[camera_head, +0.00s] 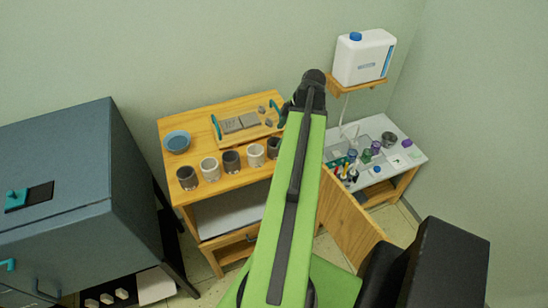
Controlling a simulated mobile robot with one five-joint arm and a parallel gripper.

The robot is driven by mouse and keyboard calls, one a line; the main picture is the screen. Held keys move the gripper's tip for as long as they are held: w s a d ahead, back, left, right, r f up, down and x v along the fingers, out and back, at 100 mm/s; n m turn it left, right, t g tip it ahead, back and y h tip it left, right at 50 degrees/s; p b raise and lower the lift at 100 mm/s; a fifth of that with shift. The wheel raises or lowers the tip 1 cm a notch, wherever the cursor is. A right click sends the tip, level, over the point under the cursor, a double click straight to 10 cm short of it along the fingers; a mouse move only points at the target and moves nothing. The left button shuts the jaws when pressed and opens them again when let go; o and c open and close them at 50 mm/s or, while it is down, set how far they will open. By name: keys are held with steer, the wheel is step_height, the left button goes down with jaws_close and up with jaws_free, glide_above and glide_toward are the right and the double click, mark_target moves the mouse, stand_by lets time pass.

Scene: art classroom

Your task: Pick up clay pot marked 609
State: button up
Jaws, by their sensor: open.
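Several clay pots stand in a row along the front of the wooden table (222,188). From the left they are a dark pot (187,178), a pale pot (210,169), a dark pot (231,161), a pale pot (256,155) and a dark pot (273,148) partly behind my arm. No number is legible on any pot, so I cannot tell which is 609. My gripper (286,113) is open, mostly hidden behind the end of my green arm, over the table's right side. No pot is visibly held.
A blue bowl (177,141) and a wooden tray (236,136) with grey slabs stand behind the pots. A large blue-grey cabinet (60,200) is at left. A white side table (405,153) with bottles and pens is at right, below a white canister (363,57) on a shelf.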

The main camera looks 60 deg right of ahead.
mark_target(272, 149)
steer(key=b+x, duration=0.1)
steer(key=x, duration=0.1)
steer(key=b+x, duration=0.1)
steer(key=x, duration=0.1)
steer(key=shift+s+f+b, duration=0.15)
steer(key=shift+f+b, duration=0.2)
steer(key=shift+b, duration=0.05)
steer(key=shift+w+a+f, duration=0.1)
steer(key=shift+w+f, duration=0.1)
steer(key=shift+w, duration=0.05)
steer(key=b+x, duration=0.5)
steer(key=shift+d+f, duration=0.2)
steer(key=shift+d, duration=0.05)
steer(key=shift+r, duration=0.2)
steer(key=c, duration=1.6)
steer(key=shift+r, duration=0.1)
